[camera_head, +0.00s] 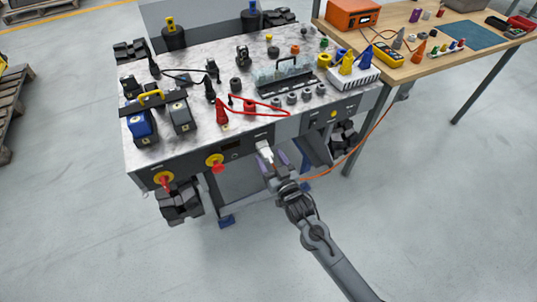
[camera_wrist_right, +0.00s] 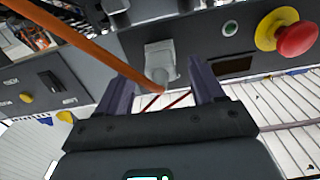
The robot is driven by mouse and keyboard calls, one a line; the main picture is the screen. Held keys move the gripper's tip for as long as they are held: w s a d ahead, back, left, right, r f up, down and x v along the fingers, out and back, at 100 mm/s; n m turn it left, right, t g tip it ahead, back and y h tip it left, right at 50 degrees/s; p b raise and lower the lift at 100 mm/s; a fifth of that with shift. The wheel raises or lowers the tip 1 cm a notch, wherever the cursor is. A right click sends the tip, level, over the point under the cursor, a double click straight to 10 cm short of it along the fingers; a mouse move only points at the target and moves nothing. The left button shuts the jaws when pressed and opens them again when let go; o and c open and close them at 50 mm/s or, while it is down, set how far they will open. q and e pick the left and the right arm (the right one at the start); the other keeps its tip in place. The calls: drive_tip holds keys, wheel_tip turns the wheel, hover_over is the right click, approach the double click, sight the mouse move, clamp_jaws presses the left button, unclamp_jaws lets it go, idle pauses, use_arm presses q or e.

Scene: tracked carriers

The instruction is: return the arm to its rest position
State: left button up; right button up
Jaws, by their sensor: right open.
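My right gripper (camera_head: 274,164) is in front of the front panel of the tracked carrier (camera_head: 150,172), with my arm coming in from the lower right. In the right wrist view its two dark purple fingers (camera_wrist_right: 161,92) stand apart, with nothing clamped between them. Beyond the fingertips a light grey plug (camera_wrist_right: 160,60) sits at the panel, with an orange cable (camera_wrist_right: 85,42) running from its near end to the upper left. The plug also shows as a pale block in the head view (camera_head: 264,152). My left gripper is not in view.
The orange cable (camera_head: 352,157) hangs toward the wooden table (camera_head: 455,33) at right. The carrier's top holds many connectors and battery blocks. Open floor lies below and left.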

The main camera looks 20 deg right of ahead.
drive_tip(key=s+d+r+g+p, duration=0.1)
drive_tip(key=s+r+g+p, duration=0.3)
drive_tip(key=s, duration=0.8)
drive_tip(key=s+d+r+n+g+h+p, duration=0.1)
drive_tip(key=s+d+r+g+p, duration=0.15)
drive_tip(key=s+g+p, duration=0.6)
drive_tip(key=s+r+g+p, duration=0.2)
drive_tip(key=s+r+p, duration=0.15)
drive_tip(key=s, duration=1.15)
wheel_tip(320, 180, up, 38)
drive_tip(key=p, duration=3.7)
drive_tip(key=shift+w+d, duration=0.15)
drive_tip(key=shift+w, duration=0.05)
